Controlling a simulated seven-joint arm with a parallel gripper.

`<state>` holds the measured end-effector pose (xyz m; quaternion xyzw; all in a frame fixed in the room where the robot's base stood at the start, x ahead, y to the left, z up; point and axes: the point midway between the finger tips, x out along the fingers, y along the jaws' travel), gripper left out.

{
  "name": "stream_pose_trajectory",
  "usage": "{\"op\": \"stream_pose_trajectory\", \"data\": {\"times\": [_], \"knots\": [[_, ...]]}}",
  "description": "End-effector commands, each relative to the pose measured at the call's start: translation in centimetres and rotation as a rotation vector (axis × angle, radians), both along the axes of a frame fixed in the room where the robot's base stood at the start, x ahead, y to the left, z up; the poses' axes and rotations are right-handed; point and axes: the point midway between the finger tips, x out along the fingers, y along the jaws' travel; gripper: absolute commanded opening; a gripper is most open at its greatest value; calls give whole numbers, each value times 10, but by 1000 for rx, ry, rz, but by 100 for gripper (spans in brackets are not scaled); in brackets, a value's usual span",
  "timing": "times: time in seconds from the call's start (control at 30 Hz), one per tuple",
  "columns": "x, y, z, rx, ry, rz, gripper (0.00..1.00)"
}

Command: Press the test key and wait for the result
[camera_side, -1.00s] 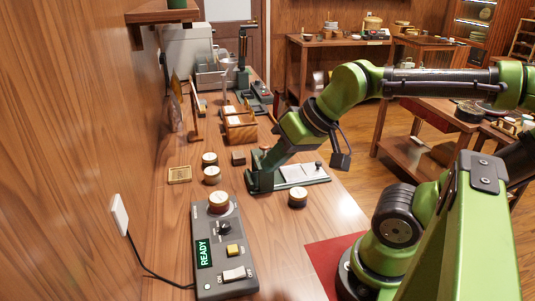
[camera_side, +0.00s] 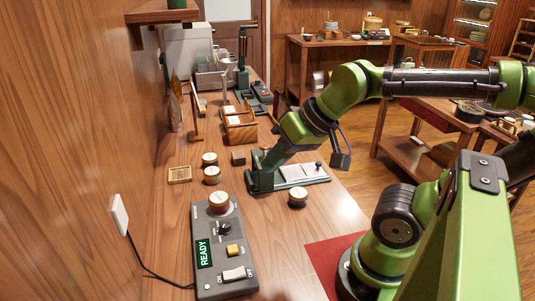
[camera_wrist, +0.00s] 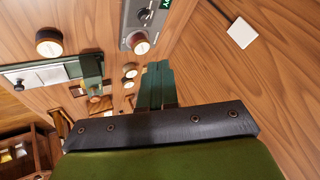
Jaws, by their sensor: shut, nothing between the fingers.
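The grey tester (camera_side: 214,277) lies on the bench at the lower left of the side view, its green display (camera_side: 203,253) lit with "READY". It has a yellow key (camera_side: 232,250), a black knob (camera_side: 224,229) and a white rocker switch (camera_side: 234,274). A round tea cake (camera_side: 219,199) sits at its far end. In the wrist view the tester (camera_wrist: 136,18) is cut off at the top and its yellow key is out of frame. My gripper (camera_wrist: 156,68) is shut and empty. In the side view it is beyond the tester, apart from the key.
A green-based device with a white plate (camera_side: 303,172) lies right of the tester's far end. Round cakes (camera_side: 297,198) (camera_side: 211,175) stand nearby. A small wooden tray (camera_side: 179,175) and a wooden rack (camera_side: 240,130) lie farther back. A cable runs from the wall plate (camera_side: 119,214) to the tester.

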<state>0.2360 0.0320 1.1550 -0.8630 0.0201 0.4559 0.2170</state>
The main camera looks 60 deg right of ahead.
Motion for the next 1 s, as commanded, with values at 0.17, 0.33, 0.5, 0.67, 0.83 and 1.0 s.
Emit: {"op": "stream_pose_trajectory", "data": {"times": [0.17,0.33,0.5,0.67,0.83,1.0], "knots": [[6,-5,-16,5,71,-22,0],[18,-4,-45,89,243,-75,0],[30,6,-77,241,450,-133,0],[41,19,-100,413,620,-182,0],[55,34,-112,588,737,-216,0],[69,49,-104,725,766,-205,0]]}}
